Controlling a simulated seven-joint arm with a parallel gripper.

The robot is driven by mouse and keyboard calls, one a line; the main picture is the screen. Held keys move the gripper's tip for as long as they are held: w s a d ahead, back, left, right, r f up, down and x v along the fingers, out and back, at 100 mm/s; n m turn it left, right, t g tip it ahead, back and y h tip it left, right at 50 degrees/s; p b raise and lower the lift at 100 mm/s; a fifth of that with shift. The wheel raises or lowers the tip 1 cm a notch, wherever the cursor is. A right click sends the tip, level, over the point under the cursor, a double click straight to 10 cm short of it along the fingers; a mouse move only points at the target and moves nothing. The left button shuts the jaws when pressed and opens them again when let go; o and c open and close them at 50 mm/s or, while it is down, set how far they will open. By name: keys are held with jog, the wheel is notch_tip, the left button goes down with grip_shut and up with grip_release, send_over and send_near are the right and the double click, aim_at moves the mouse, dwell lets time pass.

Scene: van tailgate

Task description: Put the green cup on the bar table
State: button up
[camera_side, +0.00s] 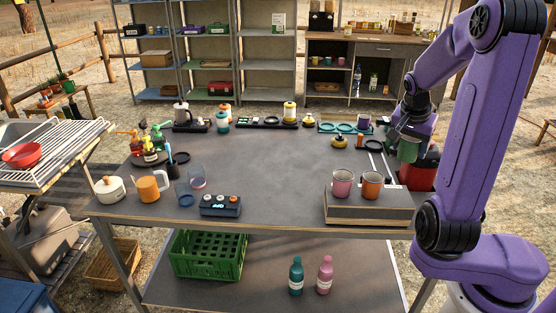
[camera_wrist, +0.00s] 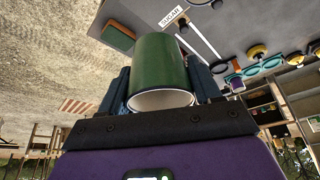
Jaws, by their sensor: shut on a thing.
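The green cup (camera_side: 408,151) is held at the right edge of the grey-topped table (camera_side: 270,165). My gripper (camera_side: 404,134) is above it in the side view, partly hidden by my arm. In the wrist view the green cup (camera_wrist: 160,60) is between the two dark fingers of my gripper (camera_wrist: 160,82), which press its sides, and its pale rim faces the camera. No label marks a bar table; the grey-topped table is the large one in the middle.
A red box (camera_side: 421,174) stands just beyond the right edge. A raised stand (camera_side: 368,207) holds a pink cup (camera_side: 342,183) and an orange cup (camera_side: 372,185). Jars and trays line the back edge; bottles and pots crowd the left. The table's middle is clear.

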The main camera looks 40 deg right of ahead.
jog(key=w+d+f+n+t, duration=0.1)
jog(key=w+f+n, duration=0.1)
jog(key=w, duration=0.7)
jog(key=w+f+n, duration=0.2)
jog(key=w, duration=0.8)
jog(key=w+a+f+n+t+y, duration=0.1)
jog(key=w+a+f+n, duration=0.2)
jog(key=w, duration=0.4)
jog(key=w+a+f, duration=0.3)
jog(key=w+f, duration=0.2)
jog(key=w, duration=0.1)
jog(key=shift+w+f, duration=0.2)
jog(key=shift+f, duration=4.65)
jog(key=shift+f, duration=0.15)
jog(key=o, duration=1.1)
jog(key=shift+c, duration=0.2)
